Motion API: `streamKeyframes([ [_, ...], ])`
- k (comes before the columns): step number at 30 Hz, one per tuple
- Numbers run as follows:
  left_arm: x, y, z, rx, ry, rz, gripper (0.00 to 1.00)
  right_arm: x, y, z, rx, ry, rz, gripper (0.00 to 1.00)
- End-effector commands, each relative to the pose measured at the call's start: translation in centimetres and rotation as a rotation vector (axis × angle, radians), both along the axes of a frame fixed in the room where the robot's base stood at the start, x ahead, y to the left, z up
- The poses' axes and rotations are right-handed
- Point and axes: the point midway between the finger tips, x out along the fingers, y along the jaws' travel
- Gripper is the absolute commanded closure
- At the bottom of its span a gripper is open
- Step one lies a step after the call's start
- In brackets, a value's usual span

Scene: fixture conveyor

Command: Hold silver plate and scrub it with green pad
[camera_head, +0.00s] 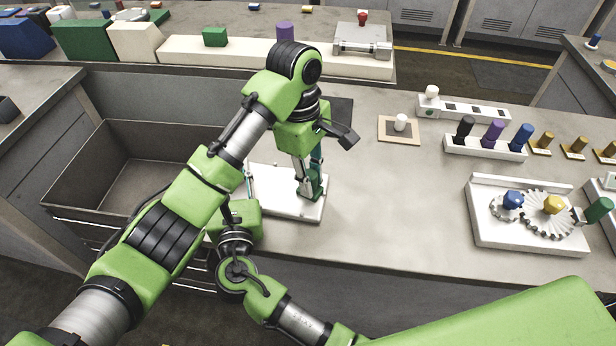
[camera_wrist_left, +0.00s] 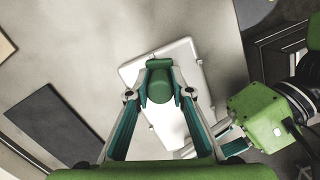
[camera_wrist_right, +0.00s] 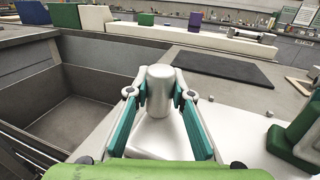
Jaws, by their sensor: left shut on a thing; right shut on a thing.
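The silver plate, which looks pale grey-white, lies flat on the counter (camera_head: 285,207); it also shows in the left wrist view (camera_wrist_left: 192,60). My left gripper (camera_head: 308,172) points down over it and is shut on the green pad's grip (camera_wrist_left: 160,80). The green pad (camera_head: 316,187) is upright over the plate's right part; contact beneath it is hard to tell. My right gripper (camera_wrist_right: 160,95) is at the plate's left end, shut on a pale grey upright knob (camera_wrist_right: 159,85). My left arm hides part of the plate's left side in the head view.
A sunken grey bin (camera_head: 120,175) lies left of the plate. A dark mat (camera_wrist_right: 217,67) is behind it. A tan square with a white peg (camera_head: 399,122), a rack of coloured handles (camera_head: 485,147) and a gear board (camera_head: 525,235) stand to the right. Counter right of the plate is clear.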

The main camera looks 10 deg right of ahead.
Motion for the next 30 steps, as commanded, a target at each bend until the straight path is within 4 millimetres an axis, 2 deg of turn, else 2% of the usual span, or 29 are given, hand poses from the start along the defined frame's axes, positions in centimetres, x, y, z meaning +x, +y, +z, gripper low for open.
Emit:
streamKeyframes([
  [4,-0.3,-0.6,0.6,-0.014,0.002,-0.010,0.96,0.0,0.5,0.2,0.003,-0.004,0.014,1.00],
  [18,-0.1,-0.4,5.4,-0.009,-0.002,-0.008,0.97,0.0,0.4,0.0,0.004,0.001,0.010,1.00],
  [22,-0.1,-0.3,6.1,-0.008,-0.001,-0.006,0.97,0.0,0.3,0.0,0.002,0.001,0.007,1.00],
  [30,-0.1,-0.2,6.1,-0.006,0.001,-0.005,0.97,0.0,0.1,-0.1,0.000,0.001,0.004,1.00],
])
